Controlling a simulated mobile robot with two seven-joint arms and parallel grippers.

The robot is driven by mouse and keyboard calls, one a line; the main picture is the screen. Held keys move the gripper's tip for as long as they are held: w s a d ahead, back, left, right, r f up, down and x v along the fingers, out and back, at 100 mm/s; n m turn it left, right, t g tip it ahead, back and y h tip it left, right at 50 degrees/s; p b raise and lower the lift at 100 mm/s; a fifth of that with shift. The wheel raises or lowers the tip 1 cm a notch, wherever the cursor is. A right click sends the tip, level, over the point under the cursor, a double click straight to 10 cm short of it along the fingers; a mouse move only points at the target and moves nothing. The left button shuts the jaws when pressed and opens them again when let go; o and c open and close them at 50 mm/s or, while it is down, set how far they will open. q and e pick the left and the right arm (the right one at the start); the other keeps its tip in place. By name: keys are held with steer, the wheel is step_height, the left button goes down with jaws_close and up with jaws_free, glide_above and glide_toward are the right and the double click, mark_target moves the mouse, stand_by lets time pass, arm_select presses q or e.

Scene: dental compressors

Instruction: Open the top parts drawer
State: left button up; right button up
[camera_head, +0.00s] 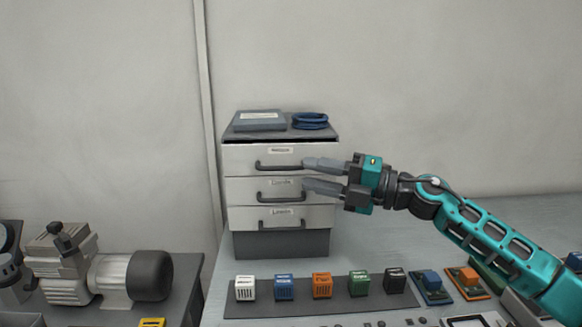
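A small cabinet with three white-fronted drawers stands on the bench against the wall. The top parts drawer (240,158) has a dark bar handle (277,166) and a small label. A dark strip shows along its upper edge; I cannot tell whether it is slightly out. My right gripper (304,173) reaches in from the right, its two grey fingers apart and empty-looking. The upper fingertip is at the right end of the top handle in the picture, and the lower one is near the middle drawer (237,191). Contact is unclear. My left gripper is out of view.
A grey case (259,121) and a coiled blue hose (310,121) lie on the cabinet. Several coloured blocks stand on a dark mat (262,309) in front. A compressor (95,277) sits at the left. The bench right of the cabinet is mostly clear.

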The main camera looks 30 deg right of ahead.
mark_target(288, 169)
steer(key=shift+p+x, duration=0.55)
steer(key=shift+x, duration=2.1)
jaws_close()
